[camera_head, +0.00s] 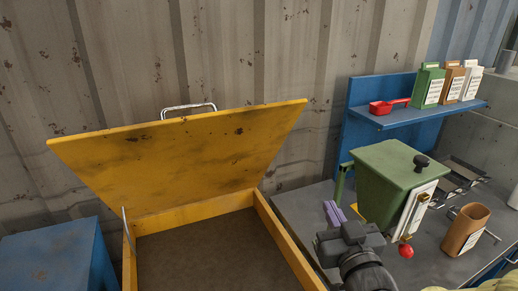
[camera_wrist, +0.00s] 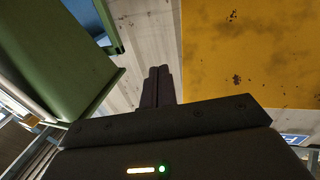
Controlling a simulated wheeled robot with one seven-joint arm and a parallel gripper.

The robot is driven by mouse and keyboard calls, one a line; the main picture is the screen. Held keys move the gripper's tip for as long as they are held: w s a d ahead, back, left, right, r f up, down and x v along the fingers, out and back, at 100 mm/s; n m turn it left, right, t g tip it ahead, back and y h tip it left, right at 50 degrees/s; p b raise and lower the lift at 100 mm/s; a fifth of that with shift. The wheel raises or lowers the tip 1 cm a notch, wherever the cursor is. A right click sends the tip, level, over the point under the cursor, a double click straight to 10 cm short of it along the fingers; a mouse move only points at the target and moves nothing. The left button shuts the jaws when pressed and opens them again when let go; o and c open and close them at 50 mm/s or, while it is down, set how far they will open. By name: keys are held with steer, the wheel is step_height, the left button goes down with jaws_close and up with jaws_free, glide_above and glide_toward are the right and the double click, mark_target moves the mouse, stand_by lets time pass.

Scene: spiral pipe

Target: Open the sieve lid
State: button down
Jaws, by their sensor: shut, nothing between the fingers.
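A green box-shaped machine (camera_head: 385,200) stands on the grey table at right. Its flat green top (camera_head: 390,163) looks shut and carries a black knob (camera_head: 421,161). I cannot tell for sure that this is the sieve lid. My gripper (camera_head: 333,213) is left of the machine, apart from it, with its fingers shut and empty. In the wrist view my gripper (camera_wrist: 158,84) points between the green machine (camera_wrist: 50,60) at left and a yellow panel (camera_wrist: 250,50) at right. The machine's front carries a white label plate and a red ball (camera_head: 405,250).
A large yellow box (camera_head: 190,212) stands at left with its yellow lid (camera_head: 180,155) raised and tilted back. A blue shelf (camera_head: 425,115) holds a red scoop (camera_head: 388,106) and several cartons. A brown container (camera_head: 465,230) stands right of the machine.

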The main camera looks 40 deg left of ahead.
steer(key=s+a+r+n+y, duration=0.2)
steer(key=s+a+r+y, duration=0.3)
steer(key=s+r+y, duration=0.3)
steer(key=s+r, duration=0.1)
steer(key=s, duration=0.1)
steer(key=shift+s+n+g+b, duration=0.3)
steer(key=shift+n+g+b, duration=0.1)
steer(key=shift+r+p, duration=0.15)
steer(key=shift+p, duration=0.15)
steer(key=p, duration=1.1)
glide_toward(252, 111)
steer(key=x, duration=0.6)
steer(key=shift+w+a+r, duration=0.2)
steer(key=shift+a, duration=0.2)
